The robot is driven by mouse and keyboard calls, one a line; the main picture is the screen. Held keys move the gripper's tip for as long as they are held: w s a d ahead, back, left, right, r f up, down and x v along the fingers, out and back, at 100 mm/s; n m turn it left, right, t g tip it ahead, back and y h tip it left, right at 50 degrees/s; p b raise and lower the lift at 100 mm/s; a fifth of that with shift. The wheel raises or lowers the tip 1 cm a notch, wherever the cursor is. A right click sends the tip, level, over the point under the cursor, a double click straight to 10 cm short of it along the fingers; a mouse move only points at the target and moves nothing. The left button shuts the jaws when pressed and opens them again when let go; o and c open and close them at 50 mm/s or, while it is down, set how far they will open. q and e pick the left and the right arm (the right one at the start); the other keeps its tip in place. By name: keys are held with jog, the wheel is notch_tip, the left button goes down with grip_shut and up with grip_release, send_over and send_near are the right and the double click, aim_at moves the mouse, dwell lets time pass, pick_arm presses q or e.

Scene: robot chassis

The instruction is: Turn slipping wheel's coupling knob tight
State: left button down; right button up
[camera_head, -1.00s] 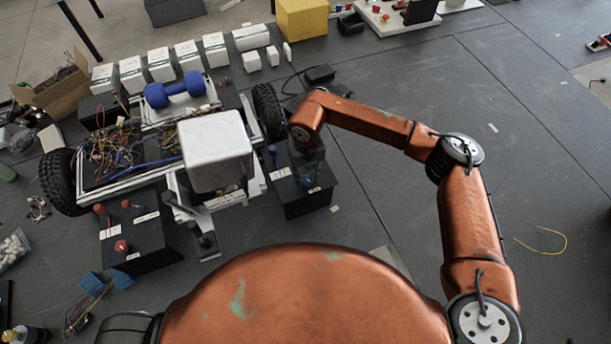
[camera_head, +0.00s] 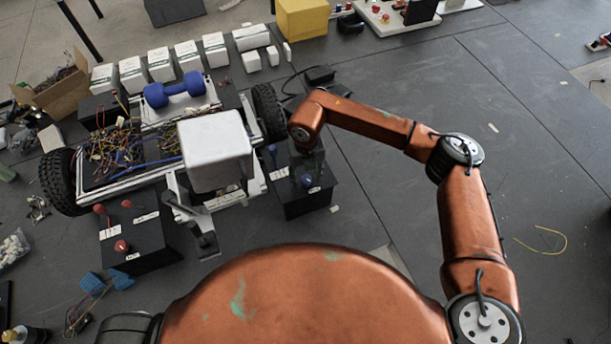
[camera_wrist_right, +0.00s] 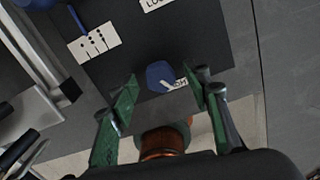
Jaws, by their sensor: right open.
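A black box (camera_head: 305,203) with blue knobs stands at the right front of the chassis. A faceted blue knob (camera_head: 308,181) with a white mark sits on its top; it also shows in the wrist view (camera_wrist_right: 160,75). A label beside it reads partly "LOO". My right gripper (camera_head: 307,165) is above this box, over the blue knob. In the wrist view its green fingers (camera_wrist_right: 163,88) are apart, one either side of the knob, with gaps visible. Another slim blue knob (camera_wrist_right: 69,88) stands beside a white label. My left gripper is out of view.
A second black box (camera_head: 150,258) with red knobs stands at the front left. The chassis holds tangled wires (camera_head: 115,145), a blue dumbbell (camera_head: 175,90) and a white block (camera_head: 216,152). A black wheel (camera_head: 268,110) is close to my right gripper. The floor at right is mostly clear.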

aim_at(306, 179)
notch_tip(306, 179, up, 12)
dwell(0.6)
dwell(0.4)
